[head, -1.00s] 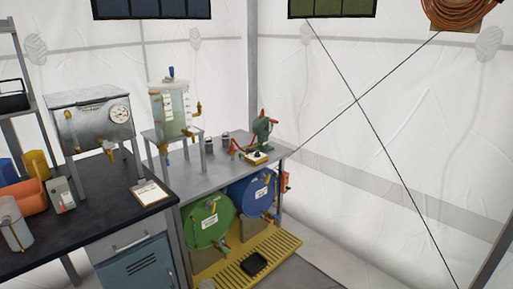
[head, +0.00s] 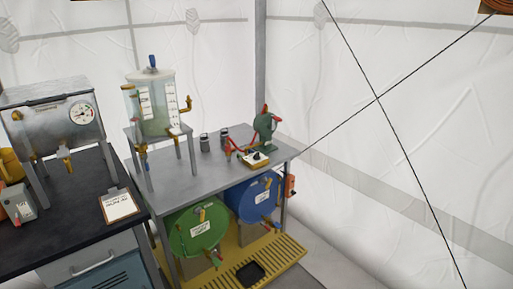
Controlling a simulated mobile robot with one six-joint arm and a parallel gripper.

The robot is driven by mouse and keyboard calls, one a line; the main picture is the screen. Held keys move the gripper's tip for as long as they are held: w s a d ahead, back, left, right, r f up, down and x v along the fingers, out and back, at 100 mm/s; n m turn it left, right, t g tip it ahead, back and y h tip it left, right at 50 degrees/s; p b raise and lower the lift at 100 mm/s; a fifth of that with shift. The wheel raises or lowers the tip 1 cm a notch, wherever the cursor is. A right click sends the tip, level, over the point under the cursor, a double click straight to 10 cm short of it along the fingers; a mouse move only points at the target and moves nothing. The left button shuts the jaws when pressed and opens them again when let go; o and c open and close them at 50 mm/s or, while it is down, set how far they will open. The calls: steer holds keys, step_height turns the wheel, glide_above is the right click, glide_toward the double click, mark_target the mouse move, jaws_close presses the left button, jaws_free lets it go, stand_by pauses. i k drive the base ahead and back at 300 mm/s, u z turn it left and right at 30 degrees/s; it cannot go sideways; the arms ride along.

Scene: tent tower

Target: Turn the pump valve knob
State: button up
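A dark green pump (head: 265,128) with red parts stands at the right end of the grey metal table (head: 190,183), near the tent corner. A small pale box with a dark knob (head: 256,156) sits at the table's front edge, just before the pump. Which part is the pump valve knob is too small to tell for sure. A red curved piece (head: 238,150) runs to the left of the pump. My gripper is not in view.
A clear tank (head: 155,108) stands on a stand on the table, beside two small grey canisters. Below are a green drum (head: 195,235) and a blue drum (head: 255,198) over a yellow grate (head: 280,257). A black bench (head: 75,215) is at the left. Cables cross at the right.

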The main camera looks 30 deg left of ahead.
mark_target(256, 156)
steer(key=i, duration=1.6)
steer(key=u, duration=0.65)
steer(key=k, duration=0.2)
steer(key=u, duration=2.5)
